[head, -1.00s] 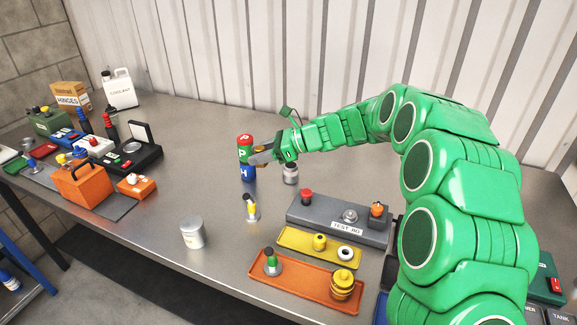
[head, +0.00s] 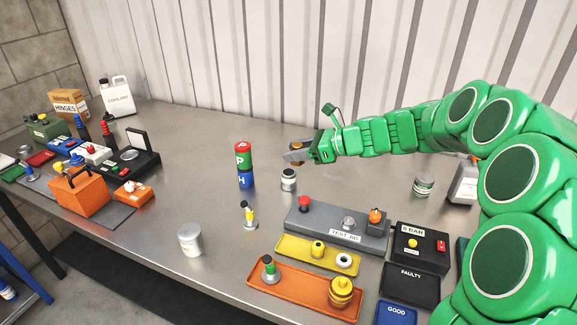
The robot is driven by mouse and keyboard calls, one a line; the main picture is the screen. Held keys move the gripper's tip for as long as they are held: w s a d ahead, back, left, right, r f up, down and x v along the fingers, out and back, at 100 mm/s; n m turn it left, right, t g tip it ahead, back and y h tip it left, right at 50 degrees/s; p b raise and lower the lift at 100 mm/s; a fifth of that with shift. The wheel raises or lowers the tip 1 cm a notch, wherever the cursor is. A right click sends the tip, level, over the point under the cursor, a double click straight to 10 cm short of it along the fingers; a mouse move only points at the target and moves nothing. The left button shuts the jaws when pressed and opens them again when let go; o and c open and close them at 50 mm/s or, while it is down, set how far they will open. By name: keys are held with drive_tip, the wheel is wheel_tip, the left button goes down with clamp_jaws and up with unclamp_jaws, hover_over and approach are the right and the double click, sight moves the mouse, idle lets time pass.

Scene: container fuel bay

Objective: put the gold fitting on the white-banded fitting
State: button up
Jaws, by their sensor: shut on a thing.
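My gripper (head: 294,154) is shut on a small brownish-gold piece (head: 297,146), which looks like the gold fitting. Most of the piece is hidden by the jaws. It is held over the back half of the bench, to the right of a red, green and blue stack (head: 243,165) and apart from it. A small grey fitting with a pale band and dark top (head: 288,180) stands upright on the bench, just below the gripper in the picture. It may be the white-banded fitting; the band is too small to be sure.
A grey test jig (head: 310,222), a yellow tray (head: 290,252) and an orange tray (head: 300,297) lie in front, holding small parts. Free bench lies around the gripper.

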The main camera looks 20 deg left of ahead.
sight(289, 172)
drive_tip(key=w+a+f, duration=0.1)
drive_tip(key=w+f, duration=0.1)
drive_tip(key=w+a+f, duration=0.2)
drive_tip(key=w, duration=0.1)
drive_tip(key=w+a+f, duration=0.2)
drive_tip(key=w+f, duration=0.1)
drive_tip(key=shift+w+a, duration=0.2)
drive_tip(key=shift+w+a+f, duration=0.35)
drive_tip(key=shift+w+f, duration=0.2)
drive_tip(key=shift+w, duration=0.05)
drive_tip(key=shift+w+a+f, duration=0.15)
drive_tip(key=shift+w+f, duration=0.05)
drive_tip(key=shift+f, duration=1.75)
drive_tip(key=shift+f, duration=0.15)
drive_tip(key=o, duration=1.1)
